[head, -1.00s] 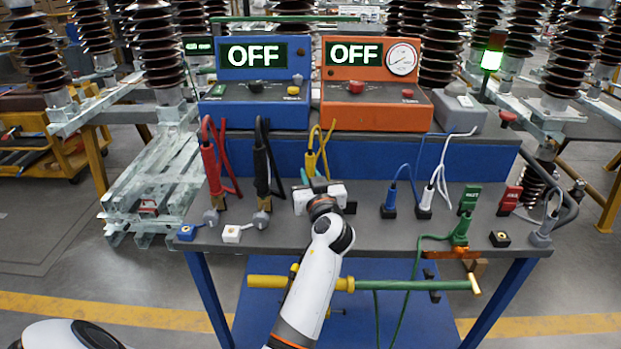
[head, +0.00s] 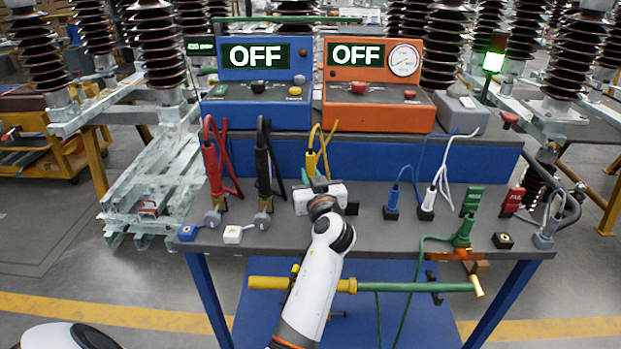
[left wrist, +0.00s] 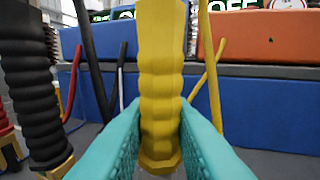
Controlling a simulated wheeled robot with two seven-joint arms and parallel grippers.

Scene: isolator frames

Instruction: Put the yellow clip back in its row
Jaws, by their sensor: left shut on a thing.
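The yellow clip (head: 310,163) stands upright, with its yellow cable looping up, in the row at the table's middle. My left gripper (head: 316,181) is shut on it. My right gripper is not in view.
A blue panel (head: 450,160) rises behind the row, below a blue OFF box (head: 225,112) and an orange OFF box (head: 370,115). A green clip (head: 463,232) and small blocks lie near the front edge.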

